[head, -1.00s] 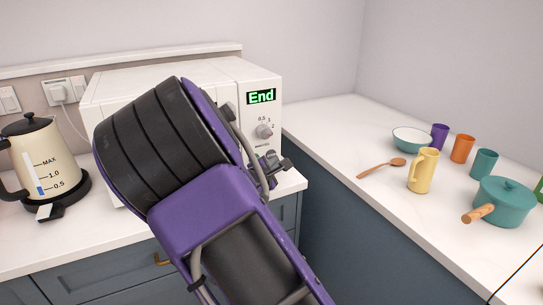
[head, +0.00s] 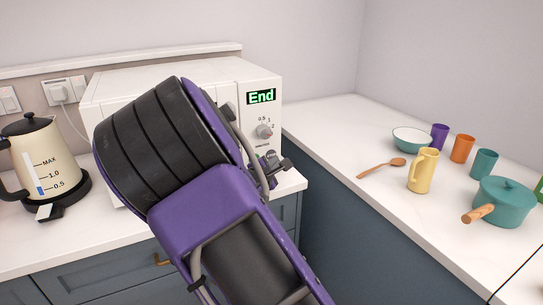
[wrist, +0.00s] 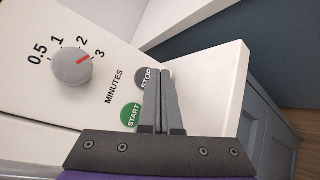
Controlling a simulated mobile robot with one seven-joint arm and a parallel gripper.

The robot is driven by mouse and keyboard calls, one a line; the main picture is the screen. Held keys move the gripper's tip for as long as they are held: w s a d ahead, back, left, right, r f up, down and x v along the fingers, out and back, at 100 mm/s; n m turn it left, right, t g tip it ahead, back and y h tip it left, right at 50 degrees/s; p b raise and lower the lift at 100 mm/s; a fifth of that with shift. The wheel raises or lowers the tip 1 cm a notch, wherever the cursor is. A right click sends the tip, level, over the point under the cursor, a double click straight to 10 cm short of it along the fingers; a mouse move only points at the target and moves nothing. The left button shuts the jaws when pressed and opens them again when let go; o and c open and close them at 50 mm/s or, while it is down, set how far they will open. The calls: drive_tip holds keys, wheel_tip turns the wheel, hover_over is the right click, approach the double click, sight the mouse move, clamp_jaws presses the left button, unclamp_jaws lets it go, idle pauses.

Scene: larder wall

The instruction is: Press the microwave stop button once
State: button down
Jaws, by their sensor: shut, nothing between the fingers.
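The white microwave (head: 110,88) stands on the counter behind my arm, its display (head: 261,97) reading "End" in green. In the wrist view its panel shows the grey stop button (wrist: 147,77), the green start button (wrist: 131,115) and the timer knob (wrist: 72,67) with a red pointer near 2 to 3. My gripper (wrist: 167,75) is shut and empty. Its fingertips lie over the right edge of the stop button and hide part of it; I cannot tell whether they touch.
A cream kettle (head: 48,160) stands left of the microwave. On the right counter are a bowl (head: 411,140), a wooden spoon (head: 381,168), a yellow jug (head: 423,171), several cups (head: 462,149) and a teal pot (head: 503,204).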

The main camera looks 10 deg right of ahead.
drive_tip(key=shift+w, duration=0.1)
idle(0.7)
drive_tip(key=shift+w+a, duration=0.1)
drive_tip(key=shift+w, duration=0.2)
drive_tip(key=shift+w+a+b, duration=0.1)
drive_tip(key=shift+w+b, duration=0.2)
drive_tip(key=shift+w, duration=0.05)
idle(0.6)
drive_tip(key=shift+s, duration=0.15)
drive_tip(key=shift+s+d, duration=0.2)
drive_tip(key=shift+s, duration=0.4)
drive_tip(key=shift+s+d, duration=0.25)
drive_tip(key=shift+s, duration=0.55)
drive_tip(key=shift+s+d, duration=0.25)
drive_tip(key=shift+s, duration=0.55)
drive_tip(key=shift+s+d, duration=0.25)
drive_tip(key=shift+s, duration=0.55)
drive_tip(key=shift+d+r, duration=0.1)
